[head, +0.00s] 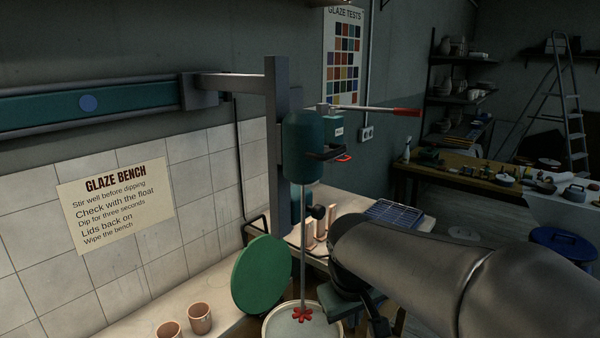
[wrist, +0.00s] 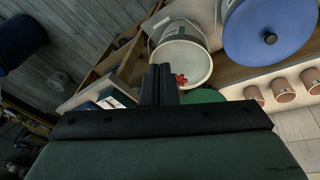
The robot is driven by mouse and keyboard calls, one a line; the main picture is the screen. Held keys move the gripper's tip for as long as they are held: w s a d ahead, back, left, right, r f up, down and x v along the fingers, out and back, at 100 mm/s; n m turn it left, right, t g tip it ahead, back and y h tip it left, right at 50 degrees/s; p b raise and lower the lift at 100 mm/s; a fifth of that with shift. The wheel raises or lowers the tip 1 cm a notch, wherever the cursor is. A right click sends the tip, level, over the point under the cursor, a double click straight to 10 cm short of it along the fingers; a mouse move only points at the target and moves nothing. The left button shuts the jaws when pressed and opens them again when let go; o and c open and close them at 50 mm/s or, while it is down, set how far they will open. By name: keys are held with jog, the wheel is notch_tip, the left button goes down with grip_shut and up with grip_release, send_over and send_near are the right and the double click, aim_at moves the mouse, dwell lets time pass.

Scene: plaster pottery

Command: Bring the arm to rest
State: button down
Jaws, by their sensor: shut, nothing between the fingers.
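My gripper (wrist: 160,84) is shut and empty in the wrist view, its two dark fingers pressed together. Behind the fingers in that view are a pale bucket (wrist: 190,47) and a red paddle (wrist: 181,79). In the head view my arm reaches in from the lower right, and its end is just right of the mixer shaft (head: 303,250). The fingertips cannot be made out there. I cannot tell how far the gripper is from the bucket, whose rim (head: 268,324) shows at the bottom of the head view.
The mixer (head: 303,140) hangs on a post, with a red-handled lever (head: 405,112) sticking out right. A green round lid (head: 262,275) leans beside the bucket. Clay cups (head: 200,318) stand on the bench. A blue lid (wrist: 285,22) is at upper right in the wrist view.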

jog(key=s+d+f+m+g, duration=0.1)
jog(key=s+f, duration=0.3)
jog(key=s, duration=0.4)
jog(key=s+d+f+m+g+y, duration=0.1)
jog(key=s+d+f+m, duration=0.1)
jog(key=s+d+f, duration=0.2)
jog(key=s, duration=0.3)
jog(key=shift+s+d+f+m+g, duration=0.2)
jog(key=shift+s+f+m+g, duration=0.1)
jog(key=shift+s+m, duration=0.1)
